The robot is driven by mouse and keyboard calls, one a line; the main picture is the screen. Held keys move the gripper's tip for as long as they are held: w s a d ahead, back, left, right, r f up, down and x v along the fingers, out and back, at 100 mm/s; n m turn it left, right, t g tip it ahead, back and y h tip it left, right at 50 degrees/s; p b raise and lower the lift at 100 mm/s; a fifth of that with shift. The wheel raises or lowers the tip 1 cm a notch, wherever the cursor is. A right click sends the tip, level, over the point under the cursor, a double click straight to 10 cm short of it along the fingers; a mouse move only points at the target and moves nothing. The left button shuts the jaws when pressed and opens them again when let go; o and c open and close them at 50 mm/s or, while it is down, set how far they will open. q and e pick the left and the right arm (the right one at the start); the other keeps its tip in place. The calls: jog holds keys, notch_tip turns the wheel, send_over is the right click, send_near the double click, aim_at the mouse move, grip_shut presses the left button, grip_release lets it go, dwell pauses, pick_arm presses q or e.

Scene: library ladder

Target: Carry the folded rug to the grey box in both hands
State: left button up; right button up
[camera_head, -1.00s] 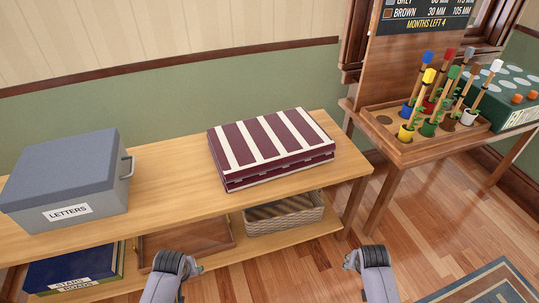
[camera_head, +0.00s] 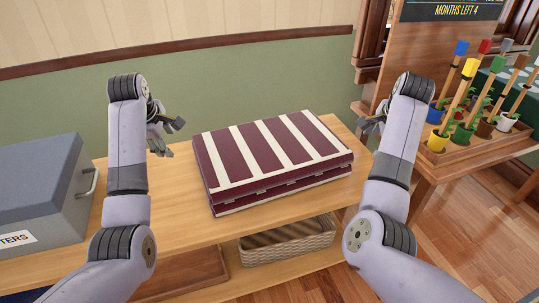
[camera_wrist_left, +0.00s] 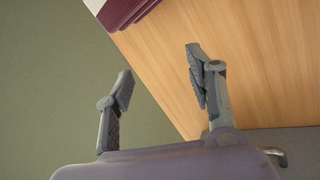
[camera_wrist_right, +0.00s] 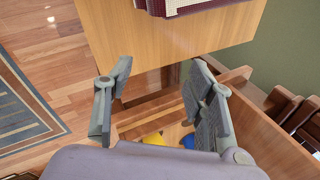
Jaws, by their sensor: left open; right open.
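The folded rug (camera_head: 272,156), maroon with cream stripes, lies flat on the wooden shelf top. Its edge also shows at the top of the left wrist view (camera_wrist_left: 122,10) and of the right wrist view (camera_wrist_right: 185,6). The grey box (camera_head: 40,195), with a LETTERS label and a side handle, stands on the same top to the left. My left gripper (camera_head: 170,138) is open and empty, just left of the rug and apart from it. My right gripper (camera_head: 372,122) is open and empty, just right of the rug and apart from it.
A wicker basket (camera_head: 285,243) sits on the lower shelf. At right, a planter tray (camera_head: 470,150) with several coloured pots and stakes stands on a side table, close to my right arm. A bare strip of shelf top (camera_head: 180,215) lies between box and rug.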

aim_at(355, 155)
pick_arm(q)
jog(key=shift+w+r, duration=0.2)
jog(key=shift+r, duration=0.45)
pick_arm(e)
jog(key=shift+w+a+r, duration=0.2)
jog(key=shift+w+r, duration=0.05)
jog(key=shift+r, duration=0.4)
pick_arm(q)
jog(key=x, duration=1.4)
jog(key=shift+w, duration=0.15)
pick_arm(e)
jog(key=x, duration=1.4)
jog(key=shift+w+a, duration=0.1)
jog(key=shift+w, duration=0.05)
pick_arm(q)
jog(key=shift+d, duration=0.8)
pick_arm(e)
jog(key=shift+a, duration=0.75)
pick_arm(q)
jog(key=shift+d, duration=0.1)
